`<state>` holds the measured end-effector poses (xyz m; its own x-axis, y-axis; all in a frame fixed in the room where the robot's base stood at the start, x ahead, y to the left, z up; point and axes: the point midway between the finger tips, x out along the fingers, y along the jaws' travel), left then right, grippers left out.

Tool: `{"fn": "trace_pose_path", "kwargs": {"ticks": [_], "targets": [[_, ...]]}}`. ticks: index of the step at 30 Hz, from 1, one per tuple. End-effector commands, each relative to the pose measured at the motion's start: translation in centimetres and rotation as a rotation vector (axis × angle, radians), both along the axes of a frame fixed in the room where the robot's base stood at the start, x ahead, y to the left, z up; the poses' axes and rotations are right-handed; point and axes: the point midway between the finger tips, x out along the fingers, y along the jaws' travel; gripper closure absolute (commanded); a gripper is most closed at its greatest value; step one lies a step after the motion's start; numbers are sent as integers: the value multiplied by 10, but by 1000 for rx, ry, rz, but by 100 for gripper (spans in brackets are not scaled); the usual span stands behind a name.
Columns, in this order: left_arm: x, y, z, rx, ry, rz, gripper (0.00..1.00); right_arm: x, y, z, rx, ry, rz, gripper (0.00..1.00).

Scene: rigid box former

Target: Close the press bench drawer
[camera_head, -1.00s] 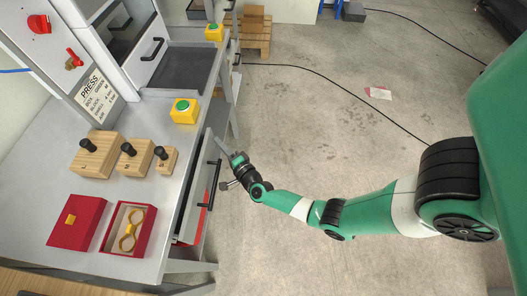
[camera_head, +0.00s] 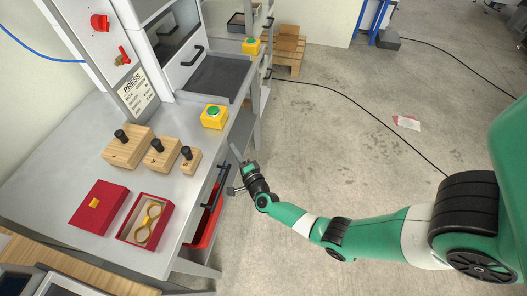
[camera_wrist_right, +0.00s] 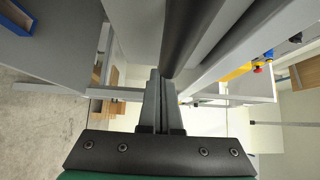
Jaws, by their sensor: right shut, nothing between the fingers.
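The press bench drawer is under the bench's right edge; its black bar handle (camera_head: 216,187) shows in the head view, with its front mostly hidden below the bench top. The front stands close to the bench edge, and I cannot tell whether it is fully in. My right gripper (camera_head: 239,154) is shut and empty, just right of the drawer handle. In the right wrist view the shut fingers (camera_wrist_right: 161,100) point toward a dark bar (camera_wrist_right: 188,35) beside a grey panel; contact is unclear. My left gripper is not in view.
The bench top (camera_head: 75,150) holds wooden knobbed blocks (camera_head: 128,147), a red lid (camera_head: 99,207), a red box (camera_head: 146,220) and a yellow button box (camera_head: 214,117). A red bin (camera_head: 204,229) is below. The floor right of the bench is mostly clear, with a cable (camera_head: 355,108).

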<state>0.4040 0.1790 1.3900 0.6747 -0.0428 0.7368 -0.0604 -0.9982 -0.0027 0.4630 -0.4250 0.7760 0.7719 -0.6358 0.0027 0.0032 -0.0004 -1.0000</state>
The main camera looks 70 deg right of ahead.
Motion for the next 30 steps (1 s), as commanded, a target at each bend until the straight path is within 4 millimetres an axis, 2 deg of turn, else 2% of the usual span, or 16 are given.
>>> {"fn": "trace_pose_path", "kwargs": {"ticks": [3, 9, 15, 19, 30], "targets": [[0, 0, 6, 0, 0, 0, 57, -18, 3, -1, 1, 8, 7, 100], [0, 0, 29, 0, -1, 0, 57, -60, 40, 2, 2, 7, 12, 100], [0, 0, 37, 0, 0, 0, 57, -87, 61, -1, 2, 5, 10, 100], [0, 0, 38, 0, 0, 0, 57, -93, 65, -2, 2, 5, 7, 100], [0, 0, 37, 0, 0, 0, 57, -93, 66, -2, 1, 4, 7, 100]]}}
